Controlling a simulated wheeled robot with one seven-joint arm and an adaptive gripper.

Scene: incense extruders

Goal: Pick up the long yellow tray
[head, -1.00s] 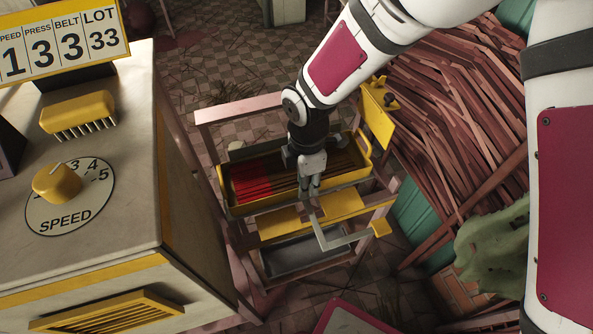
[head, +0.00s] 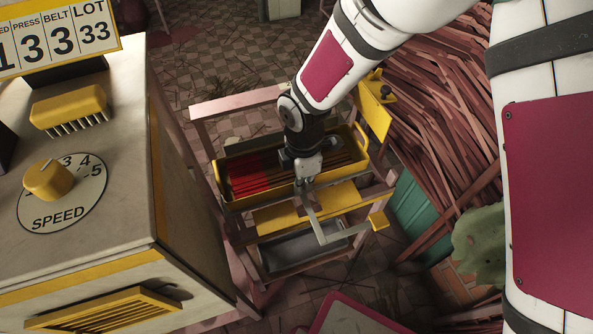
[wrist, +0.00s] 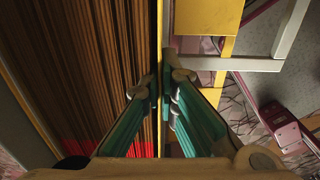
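The long yellow tray (head: 248,200) sits level in a pink stand in the head view. Rows of thin sticks fill it, red at the left and brown elsewhere. It has a raised yellow handle at the right end. My gripper (head: 304,182) is down at the middle of the tray's near long wall. In the wrist view my gripper (wrist: 165,86) has one finger on each side of the yellow tray wall (wrist: 167,25), with fingertips close together and closed on the wall. The exact contact is partly hidden by the fingers.
The pink stand (head: 235,104) frames the tray, with a yellow plate (head: 340,196), a grey bar and a grey lower tray (head: 300,250) below. A machine with a speed dial (head: 85,190) stands close at left. Pink sticks (head: 450,120) are piled at right.

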